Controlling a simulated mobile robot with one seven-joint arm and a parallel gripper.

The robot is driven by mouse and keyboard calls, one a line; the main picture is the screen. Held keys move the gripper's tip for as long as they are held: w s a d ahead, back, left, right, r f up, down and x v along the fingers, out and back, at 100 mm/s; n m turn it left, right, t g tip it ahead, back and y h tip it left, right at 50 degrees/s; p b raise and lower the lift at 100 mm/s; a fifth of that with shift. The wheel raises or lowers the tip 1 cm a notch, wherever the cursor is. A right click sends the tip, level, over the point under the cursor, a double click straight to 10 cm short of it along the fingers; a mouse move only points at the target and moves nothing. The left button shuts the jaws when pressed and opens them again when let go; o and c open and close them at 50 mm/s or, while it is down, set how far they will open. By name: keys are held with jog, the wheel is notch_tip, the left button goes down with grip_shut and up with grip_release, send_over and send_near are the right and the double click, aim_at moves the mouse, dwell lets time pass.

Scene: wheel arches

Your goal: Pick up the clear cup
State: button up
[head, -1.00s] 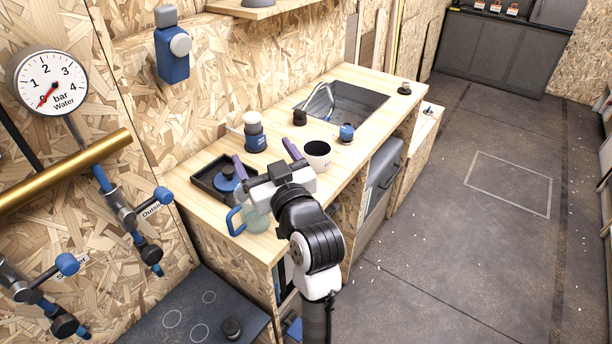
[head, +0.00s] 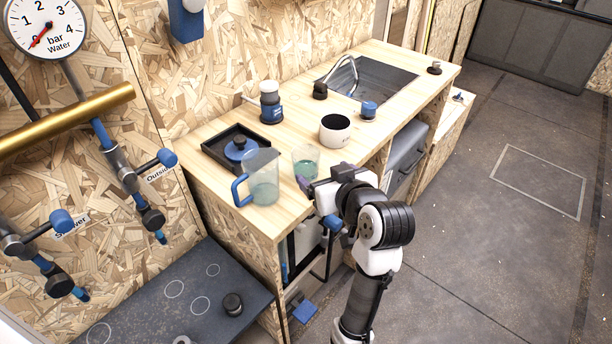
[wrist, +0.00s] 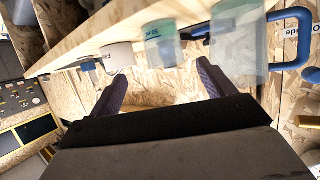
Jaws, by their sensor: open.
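The clear cup (head: 305,161), see-through with a greenish tint, stands upright near the front edge of the wooden counter (head: 230,221), just right of the clear pitcher (head: 264,185) with a blue handle. My gripper (head: 322,176) is at the counter's front edge, close to the cup on its near right side. In the wrist view, my gripper (wrist: 160,84) is open with its purple fingers spread and nothing between them. The cup (wrist: 163,46) appears beyond the fingertips, roughly centred between them. The pitcher (wrist: 240,42) is right of it.
A white mug with dark inside (head: 335,130) stands right of the cup. Behind are a black tray with a blue-lidded item (head: 237,147) and a blue-and-white bottle (head: 271,103). A sink (head: 372,75) lies further right. Floor to the right is open.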

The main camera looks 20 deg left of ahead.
aim_at(313, 166)
jog(key=x, duration=0.5)
jog(key=shift+p, duration=0.35)
jog(key=shift+s+f+p+x, duration=0.15)
jog(key=shift+p+x, duration=0.15)
jog(key=shift+x, duration=0.6)
jog(key=shift+s+f+p+x, duration=0.1)
jog(key=shift+f+p+x, duration=0.15)
jog(key=shift+x, duration=0.65)
jog(key=shift+s+f+p+x, duration=0.1)
jog(key=shift+p+x, duration=0.25)
jog(key=shift+x, duration=0.55)
jog(key=shift+c, duration=0.4)
jog(key=c, duration=1)
